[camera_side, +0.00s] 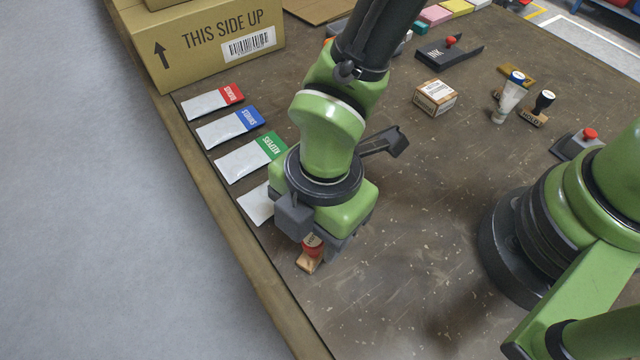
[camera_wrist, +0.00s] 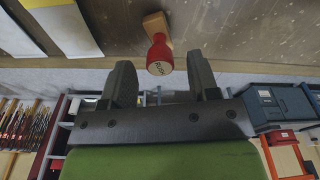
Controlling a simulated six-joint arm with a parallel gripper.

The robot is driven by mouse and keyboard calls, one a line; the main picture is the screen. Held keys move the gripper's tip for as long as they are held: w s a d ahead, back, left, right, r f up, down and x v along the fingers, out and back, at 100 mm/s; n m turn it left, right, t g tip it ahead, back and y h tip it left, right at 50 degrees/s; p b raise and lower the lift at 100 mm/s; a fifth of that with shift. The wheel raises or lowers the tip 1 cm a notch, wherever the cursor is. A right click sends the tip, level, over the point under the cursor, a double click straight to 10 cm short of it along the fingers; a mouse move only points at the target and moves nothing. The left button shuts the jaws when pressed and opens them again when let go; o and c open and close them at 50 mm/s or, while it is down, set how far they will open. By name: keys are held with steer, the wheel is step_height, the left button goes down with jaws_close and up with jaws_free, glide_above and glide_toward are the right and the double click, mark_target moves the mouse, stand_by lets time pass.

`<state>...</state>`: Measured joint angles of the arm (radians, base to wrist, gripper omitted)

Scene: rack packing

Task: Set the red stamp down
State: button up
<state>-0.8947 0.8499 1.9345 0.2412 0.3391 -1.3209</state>
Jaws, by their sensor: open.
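The red stamp (camera_side: 311,248) stands on the brown table near its front left edge, its wooden base on the tabletop. In the wrist view the red stamp (camera_wrist: 158,55) shows its red handle and pale round top, with the wooden base behind. My gripper (camera_wrist: 160,75) is open, with one finger on each side of the stamp's handle and a visible gap to both. In the side view my gripper (camera_side: 325,245) is right above and beside the stamp, and its fingers are partly hidden by its body.
White packets with red (camera_side: 231,93), blue (camera_side: 249,117) and green (camera_side: 271,145) labels lie left of my arm. A cardboard box (camera_side: 215,45) stands at the back left. A small box (camera_side: 435,97), a tube (camera_side: 508,98) and a black stamp (camera_side: 543,103) stand right.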

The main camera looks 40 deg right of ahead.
steer(key=w+d+r+m+t+y, duration=0.1)
steer(key=d+r+m, duration=0.25)
steer(key=r, duration=0.45)
steer(key=w+d+r+m, duration=0.2)
steer(key=d+r+m, duration=0.15)
steer(key=r, duration=0.45)
steer(key=s+d+r+m+t, duration=0.3)
steer(key=d+r+m, duration=0.1)
steer(key=d+m, duration=0.4)
steer(key=s+d+r+m+t, duration=0.3)
steer(key=s+d+r+m, duration=0.1)
steer(key=d+m, duration=0.4)
steer(key=shift+s+r+m, duration=0.15)
steer(key=shift+r+m, duration=0.6)
steer(key=shift+m, duration=0.25)
